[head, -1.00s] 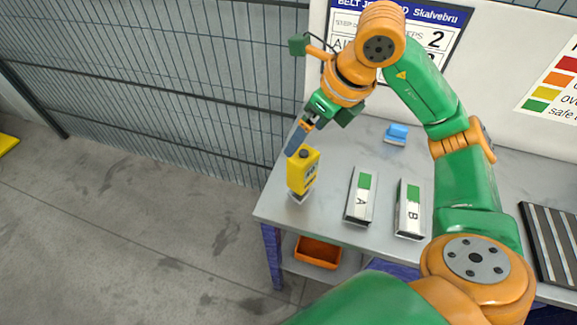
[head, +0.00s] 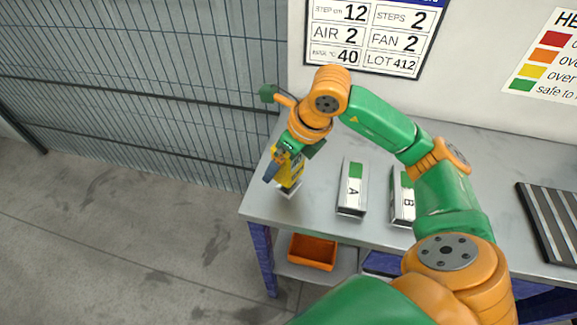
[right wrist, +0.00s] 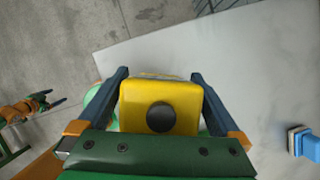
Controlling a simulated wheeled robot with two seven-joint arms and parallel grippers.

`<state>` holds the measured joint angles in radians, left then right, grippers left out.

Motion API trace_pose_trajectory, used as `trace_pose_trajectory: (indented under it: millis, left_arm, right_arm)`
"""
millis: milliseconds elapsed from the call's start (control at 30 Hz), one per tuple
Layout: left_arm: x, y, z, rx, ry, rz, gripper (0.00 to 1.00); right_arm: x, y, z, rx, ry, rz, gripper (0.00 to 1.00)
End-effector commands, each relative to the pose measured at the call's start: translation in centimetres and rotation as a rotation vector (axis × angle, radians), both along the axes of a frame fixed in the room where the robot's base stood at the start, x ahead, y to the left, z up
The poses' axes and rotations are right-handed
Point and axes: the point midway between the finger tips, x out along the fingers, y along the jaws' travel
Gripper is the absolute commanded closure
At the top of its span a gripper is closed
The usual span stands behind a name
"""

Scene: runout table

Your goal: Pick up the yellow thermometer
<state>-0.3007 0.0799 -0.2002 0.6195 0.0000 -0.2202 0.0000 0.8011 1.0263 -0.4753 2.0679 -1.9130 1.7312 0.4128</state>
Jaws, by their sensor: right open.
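The yellow thermometer (head: 294,172) stands upright on a pale base (head: 289,191) near the table's left edge. My right gripper (head: 273,168) is lowered over it from above and partly covers it in the head view. In the right wrist view the yellow body with its dark round knob (right wrist: 161,117) lies between the two dark fingers of my right gripper (right wrist: 160,90). The fingers are open, with a small gap on each side. My left gripper (right wrist: 57,101) shows small at the left of the right wrist view, away from the thermometer, its fingers apart.
Block A (head: 352,188) and block B (head: 402,196) lie on the grey table (head: 325,160) right of the thermometer. A blue object (right wrist: 304,142) is on the table at the right of the wrist view. A dark ribbed rack (head: 552,225) lies far right. An orange bin (head: 312,251) sits below.

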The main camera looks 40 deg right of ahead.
Motion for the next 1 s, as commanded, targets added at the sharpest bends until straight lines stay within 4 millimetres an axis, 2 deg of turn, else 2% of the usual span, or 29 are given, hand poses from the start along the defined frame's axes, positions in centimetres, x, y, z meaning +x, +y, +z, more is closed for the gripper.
trace_pose_trajectory:
  millis: [100, 400, 633, 767, 867, 1000]
  left_arm:
    - [0.0, 0.0, 0.0, 0.000, -0.001, 0.000, 0.14]
    - [0.1, 0.0, 0.0, 0.000, -0.002, 0.000, 0.14]
    - [0.1, 0.0, 0.0, 0.000, -0.002, 0.000, 0.14]
    - [0.1, 0.0, -0.2, 0.000, -0.002, 0.000, 0.14]
    - [0.1, 0.0, -0.4, 0.000, -0.002, 0.000, 0.14]
    - [0.1, 0.0, -0.1, -0.001, -0.003, 0.000, 0.14]
  right_arm:
    - [0.0, 0.0, 0.0, 0.000, 0.000, 0.000, 0.00]
    - [0.0, 0.0, 0.1, 0.000, 0.000, 0.000, 0.81]
    - [0.0, 0.0, 0.2, 0.000, -0.001, 0.000, 0.81]
    - [0.1, 0.0, 1.2, 0.001, -0.006, 0.000, 0.81]
    - [0.1, 0.0, 3.1, 0.002, -0.009, 0.001, 0.81]
    - [-2.7, 1.0, 7.0, -0.001, -0.011, 0.006, 0.81]
